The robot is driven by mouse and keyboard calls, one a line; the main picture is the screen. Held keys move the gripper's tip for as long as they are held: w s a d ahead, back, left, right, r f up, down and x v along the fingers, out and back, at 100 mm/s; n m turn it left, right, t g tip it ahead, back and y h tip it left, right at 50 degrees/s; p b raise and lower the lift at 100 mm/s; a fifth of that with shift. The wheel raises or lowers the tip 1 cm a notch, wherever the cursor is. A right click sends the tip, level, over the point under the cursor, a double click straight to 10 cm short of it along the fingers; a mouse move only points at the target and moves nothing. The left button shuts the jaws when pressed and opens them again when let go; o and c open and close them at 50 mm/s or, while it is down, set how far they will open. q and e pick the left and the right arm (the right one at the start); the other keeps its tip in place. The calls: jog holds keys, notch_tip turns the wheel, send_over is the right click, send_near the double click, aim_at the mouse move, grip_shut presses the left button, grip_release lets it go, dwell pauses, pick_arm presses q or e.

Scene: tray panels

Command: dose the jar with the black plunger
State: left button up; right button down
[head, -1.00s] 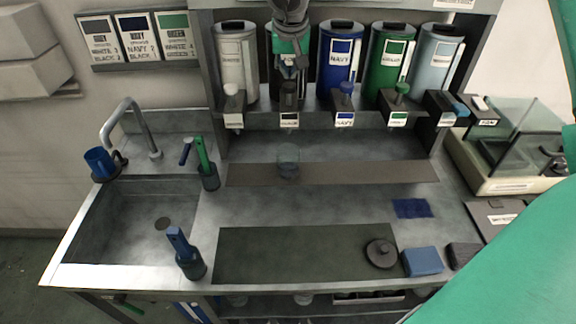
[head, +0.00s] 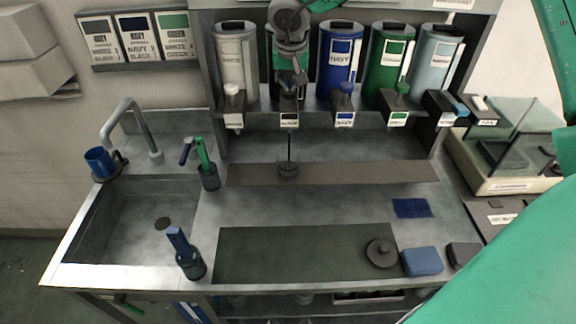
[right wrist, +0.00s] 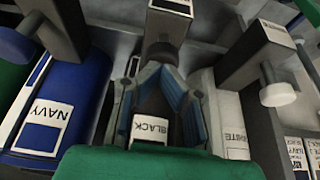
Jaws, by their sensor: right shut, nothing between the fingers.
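The jar (head: 288,170), small and clear with dark content low in it, stands on the grey strip below the dispenser labelled black. A thin dark stream (head: 289,145) runs from that dispenser's spout (head: 289,102) down into the jar. My right gripper (head: 290,84) is shut and empty over the black dispenser's plunger, which it hides. In the right wrist view its blue-padded fingers (right wrist: 160,78) point at the black dispenser's spout block (right wrist: 164,32); whether they touch the plunger cannot be told. My left gripper is not in view.
White (head: 235,65), navy (head: 339,60) and green (head: 388,65) canisters stand alongside, with plungers close by. A dark mat (head: 300,255) holds a round lid (head: 381,253). A sink (head: 135,225) is at left, a glass-sided balance (head: 510,160) at right.

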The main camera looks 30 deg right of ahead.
jog(key=shift+f, duration=0.65)
jog(key=shift+s, duration=0.1)
jog(key=shift+r+p, duration=0.6)
jog(key=shift+r, duration=1.9)
notch_tip(320, 180, up, 6)
